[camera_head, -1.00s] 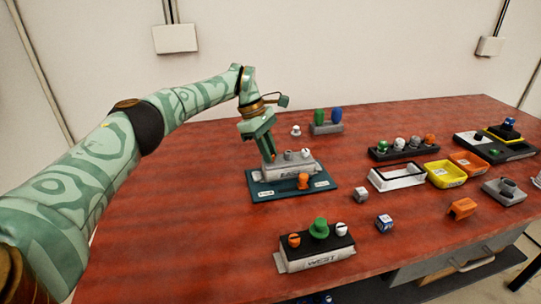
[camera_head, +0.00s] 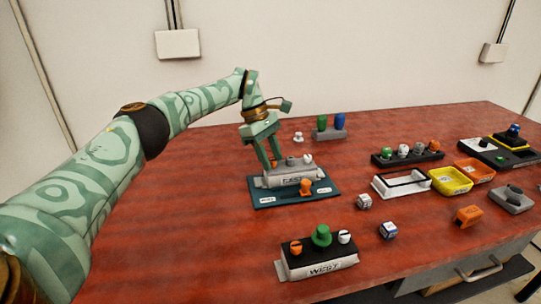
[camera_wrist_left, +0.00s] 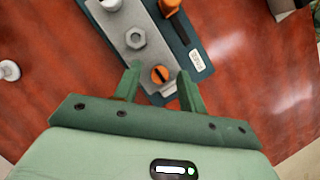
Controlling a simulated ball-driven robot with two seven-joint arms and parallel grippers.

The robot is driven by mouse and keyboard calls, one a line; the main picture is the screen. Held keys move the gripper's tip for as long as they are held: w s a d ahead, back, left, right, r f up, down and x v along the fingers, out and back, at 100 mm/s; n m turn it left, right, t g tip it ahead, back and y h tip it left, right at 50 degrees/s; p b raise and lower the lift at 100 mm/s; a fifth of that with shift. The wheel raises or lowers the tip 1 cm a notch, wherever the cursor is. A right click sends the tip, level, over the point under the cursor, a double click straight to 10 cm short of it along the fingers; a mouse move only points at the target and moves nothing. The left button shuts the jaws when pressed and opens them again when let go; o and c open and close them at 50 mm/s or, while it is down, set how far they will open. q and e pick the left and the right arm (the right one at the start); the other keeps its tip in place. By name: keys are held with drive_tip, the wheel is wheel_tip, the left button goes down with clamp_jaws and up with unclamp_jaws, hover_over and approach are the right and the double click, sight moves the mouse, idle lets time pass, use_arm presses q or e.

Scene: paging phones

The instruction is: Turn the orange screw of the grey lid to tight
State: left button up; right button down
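The grey lid (camera_head: 284,169) tops a pale box on a dark teal mat (camera_head: 262,199), and also shows in the wrist view (camera_wrist_left: 138,55). Its orange slotted screw (camera_wrist_left: 160,74) sits at one end of the lid, beside a grey hex nut (camera_wrist_left: 136,38). A white screw (camera_head: 307,158) is at the other end. My left gripper (camera_head: 270,163) is open, pointing down over the orange screw. In the wrist view its fingers (camera_wrist_left: 158,84) stand either side of the screw, with gaps. The slot runs roughly along the fingers' direction. My right gripper is out of view.
An orange part (camera_head: 305,187) stands on the mat close in front of the lid. A black-topped box marked WEST (camera_head: 317,265) stands nearer, with orange, green and white knobs. A stand with green and blue pieces (camera_head: 330,134) is behind. Trays (camera_head: 451,181) lie to the right.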

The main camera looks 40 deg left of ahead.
use_arm(q)
drive_tip(key=v, duration=1.2)
drive_tip(key=shift+b, duration=0.3)
